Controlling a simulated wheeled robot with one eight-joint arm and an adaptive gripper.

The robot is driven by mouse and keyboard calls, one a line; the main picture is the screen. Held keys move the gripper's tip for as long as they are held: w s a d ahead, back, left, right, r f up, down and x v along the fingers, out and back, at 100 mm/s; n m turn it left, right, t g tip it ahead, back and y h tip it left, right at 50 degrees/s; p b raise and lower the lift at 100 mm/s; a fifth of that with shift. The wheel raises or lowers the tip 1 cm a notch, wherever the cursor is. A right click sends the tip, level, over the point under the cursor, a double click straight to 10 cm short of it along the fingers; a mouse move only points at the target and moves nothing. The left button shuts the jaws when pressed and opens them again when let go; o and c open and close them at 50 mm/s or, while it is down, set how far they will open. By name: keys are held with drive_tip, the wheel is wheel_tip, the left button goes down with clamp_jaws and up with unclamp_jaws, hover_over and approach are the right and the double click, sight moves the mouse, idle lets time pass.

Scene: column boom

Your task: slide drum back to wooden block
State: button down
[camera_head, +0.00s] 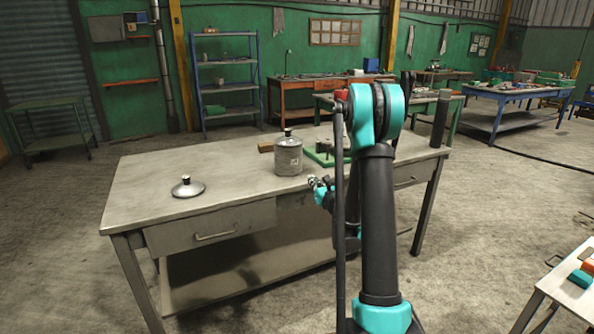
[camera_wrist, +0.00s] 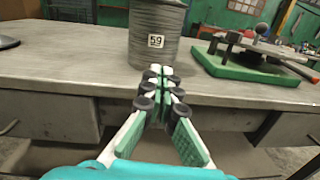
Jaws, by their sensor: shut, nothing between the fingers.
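The drum (camera_head: 288,158) is a grey metal cylinder with a dark knob on top, standing upright on the workbench. In the wrist view its lower part (camera_wrist: 156,32) shows a white label reading 59. The wooden block (camera_head: 266,147) is a small brown piece behind the drum and to its left, partly hidden by it. My gripper (camera_wrist: 160,80) is shut and empty. It is in front of the drum, near the bench's front edge; in the wrist view the fingertips appear just below the drum's base, and I cannot tell whether they touch it.
The grey workbench (camera_head: 140,193) has a round metal lid with a knob (camera_head: 187,187) at left. A green board with metal parts (camera_wrist: 245,64) is right of the drum. A dark upright cylinder (camera_head: 440,118) stands at the right end. The bench between lid and drum is clear.

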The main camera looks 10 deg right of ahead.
sight(294, 166)
drive_tip(key=shift+n+y, duration=0.3)
drive_tip(key=shift+n, duration=0.3)
drive_tip(key=x, duration=0.4)
drive_tip(key=f+x, duration=0.1)
drive_tip(key=x, duration=0.9)
drive_tip(key=shift+a+f, duration=0.2)
drive_tip(key=shift+a, duration=0.1)
drive_tip(key=x, duration=1.9)
drive_tip(key=shift+w+a+f, duration=0.1)
drive_tip(key=shift+w+f, duration=0.15)
drive_tip(key=shift+w, duration=0.15)
drive_tip(key=shift+s, duration=0.1)
